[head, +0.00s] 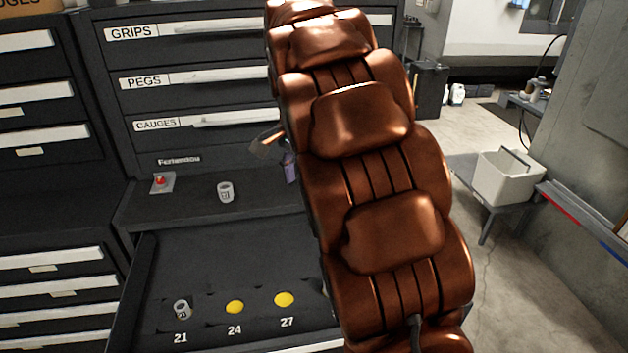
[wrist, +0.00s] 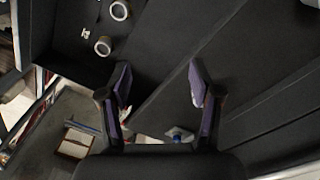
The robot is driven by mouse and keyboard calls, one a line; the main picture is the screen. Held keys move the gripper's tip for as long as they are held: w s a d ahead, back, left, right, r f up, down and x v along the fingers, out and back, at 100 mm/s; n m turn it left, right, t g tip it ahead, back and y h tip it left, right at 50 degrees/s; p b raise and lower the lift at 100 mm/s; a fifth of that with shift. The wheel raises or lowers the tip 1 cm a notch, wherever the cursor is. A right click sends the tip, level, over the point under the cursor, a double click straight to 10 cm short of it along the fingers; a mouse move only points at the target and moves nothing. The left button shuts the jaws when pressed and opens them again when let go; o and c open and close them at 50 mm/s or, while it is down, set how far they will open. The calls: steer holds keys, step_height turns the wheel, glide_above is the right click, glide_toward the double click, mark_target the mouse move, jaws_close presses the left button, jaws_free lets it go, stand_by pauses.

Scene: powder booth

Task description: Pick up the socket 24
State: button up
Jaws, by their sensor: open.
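A grey metal socket (head: 225,192) stands upright on the dark ledge above the open drawer. Its marking is too small to read. Another socket (head: 182,309) sits in the drawer above the label 21. A bare yellow round spot (head: 235,307) shows above the label 24. My gripper is partly hidden behind my arm in the head view, with a purple finger showing right of the ledge socket and apart from it. In the wrist view my gripper (wrist: 160,80) is open, with only dark surface between its fingertips. Two pale ring-shaped things (wrist: 103,46) lie at upper left there; I cannot tell which they are.
The open drawer (head: 200,262) has another yellow spot (head: 284,299) above the label 27. A red button on a plate (head: 162,183) sits left on the ledge. Drawer fronts rise behind. A white bin (head: 507,177) stands at right. My arm hides the drawer's right side.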

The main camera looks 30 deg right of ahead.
steer(key=w+d+m, duration=0.2)
steer(key=w+d, duration=0.2)
steer(key=w+d+m, duration=0.3)
steer(key=w+d, duration=0.1)
steer(key=w, duration=0.1)
steer(key=shift+w+d+f+t, duration=0.15)
steer(key=shift+d+t, duration=0.15)
steer(key=shift+d, duration=0.1)
steer(key=shift+w+d+f+m, duration=0.1)
steer(key=shift+w+d+m, duration=0.25)
steer(key=shift+m, duration=0.15)
steer(key=shift+s+d+f+p, duration=0.15)
steer(key=shift+f+p, duration=1.1)
steer(key=shift+f, duration=2.65)
steer(key=shift+c, duration=0.3)
jaws_close()
